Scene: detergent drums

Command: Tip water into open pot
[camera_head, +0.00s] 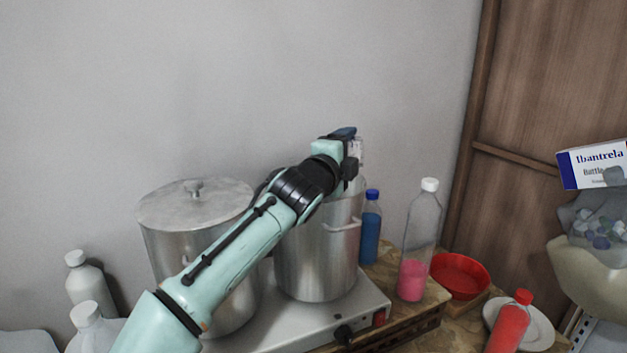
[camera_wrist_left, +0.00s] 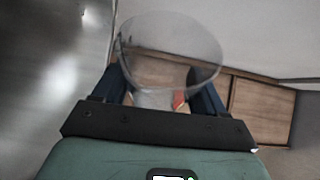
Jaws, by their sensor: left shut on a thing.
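My left gripper (camera_head: 350,148) is above the steel pot without a visible lid (camera_head: 315,260). This pot stands on a hot plate, and my arm covers much of its rim. In the left wrist view, the blue fingers of my left gripper (camera_wrist_left: 160,92) are shut on a clear glass vessel (camera_wrist_left: 170,62) with a wide round rim. In the head view the gripper mostly hides the vessel. I cannot tell the water level or whether any is flowing. My right gripper is not in view.
A lidded steel pot (camera_head: 190,215) stands left of the open one. A blue bottle (camera_head: 370,230), a clear bottle with pink liquid (camera_head: 414,275) and a red bowl (camera_head: 460,275) are on the right. White bottles (camera_head: 85,280) stand left.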

